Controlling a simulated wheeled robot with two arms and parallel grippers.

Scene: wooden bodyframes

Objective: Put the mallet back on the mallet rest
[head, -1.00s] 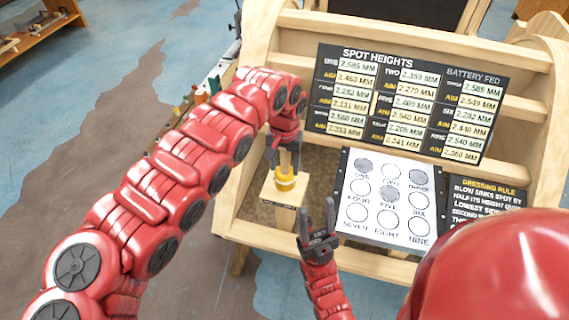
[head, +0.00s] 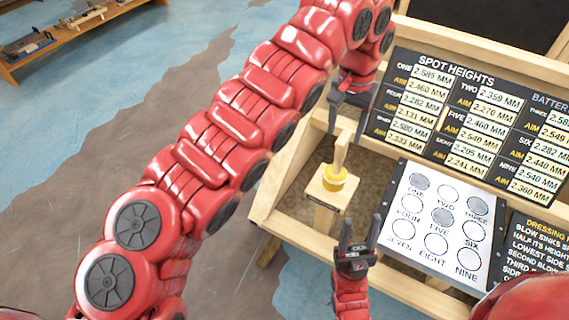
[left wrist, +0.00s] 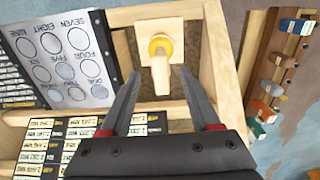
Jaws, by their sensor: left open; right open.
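The mallet (head: 335,177) has a yellow head and a pale wooden handle. It stands upright, head down, on the square top of the wooden mallet rest (head: 321,195). In the left wrist view the mallet's yellow head (left wrist: 160,46) sits on the rest's pale top (left wrist: 173,25), with the handle pointing toward the camera. My left gripper (head: 349,116) is open and empty above the handle's upper end. In the left wrist view its fingers (left wrist: 159,72) lie apart on either side of the handle. My right gripper (head: 359,230) is open and empty, lower and to the right of the rest.
A black spot heights board (head: 470,125) and a white panel of numbered circles (head: 436,220) stand right of the rest on the wooden frame (head: 285,195). A dressing rule sign (head: 525,250) is at the far right. A shelf of tools (left wrist: 270,75) shows in the left wrist view.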

